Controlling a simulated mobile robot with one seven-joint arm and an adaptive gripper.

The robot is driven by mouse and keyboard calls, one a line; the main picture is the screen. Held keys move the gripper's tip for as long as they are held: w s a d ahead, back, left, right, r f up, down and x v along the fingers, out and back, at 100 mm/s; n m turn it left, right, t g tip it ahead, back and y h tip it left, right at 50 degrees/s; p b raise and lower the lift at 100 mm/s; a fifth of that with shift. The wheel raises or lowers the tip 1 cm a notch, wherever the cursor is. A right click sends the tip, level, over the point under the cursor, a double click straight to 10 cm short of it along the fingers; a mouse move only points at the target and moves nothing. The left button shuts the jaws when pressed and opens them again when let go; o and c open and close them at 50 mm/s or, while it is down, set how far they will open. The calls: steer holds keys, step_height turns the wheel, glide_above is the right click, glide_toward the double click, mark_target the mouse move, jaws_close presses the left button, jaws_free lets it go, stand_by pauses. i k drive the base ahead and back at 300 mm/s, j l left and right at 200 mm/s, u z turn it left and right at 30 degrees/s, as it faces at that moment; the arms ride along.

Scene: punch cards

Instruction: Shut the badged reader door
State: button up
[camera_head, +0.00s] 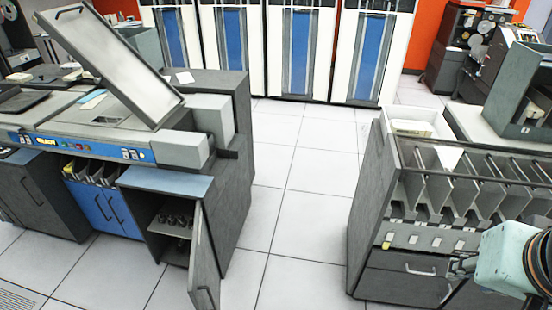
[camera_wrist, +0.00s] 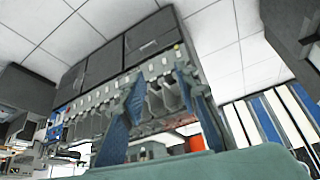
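The card reader (camera_head: 90,150) stands at the left in the head view, with a lit yellow sign on its blue front strip. Its grey lower door (camera_head: 204,262) hangs open, swung out toward the viewer, and shows a dark compartment with shelves (camera_head: 172,222). I see no clear badge on the door from here. My gripper (camera_head: 461,268) is at the lower right, in front of the card sorter and well apart from the door. In the wrist view my gripper (camera_wrist: 162,80) shows two blue fingers spread apart with nothing held between them.
The sorter (camera_head: 400,265) with several pockets and drawers stands at the right, close to my gripper; it appears tilted in the wrist view (camera_wrist: 140,50). White tiled floor (camera_head: 300,215) lies clear between sorter and reader. White and blue cabinets (camera_head: 305,50) line the back.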

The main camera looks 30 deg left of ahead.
mark_target(205, 278)
steer(key=u, duration=2.05)
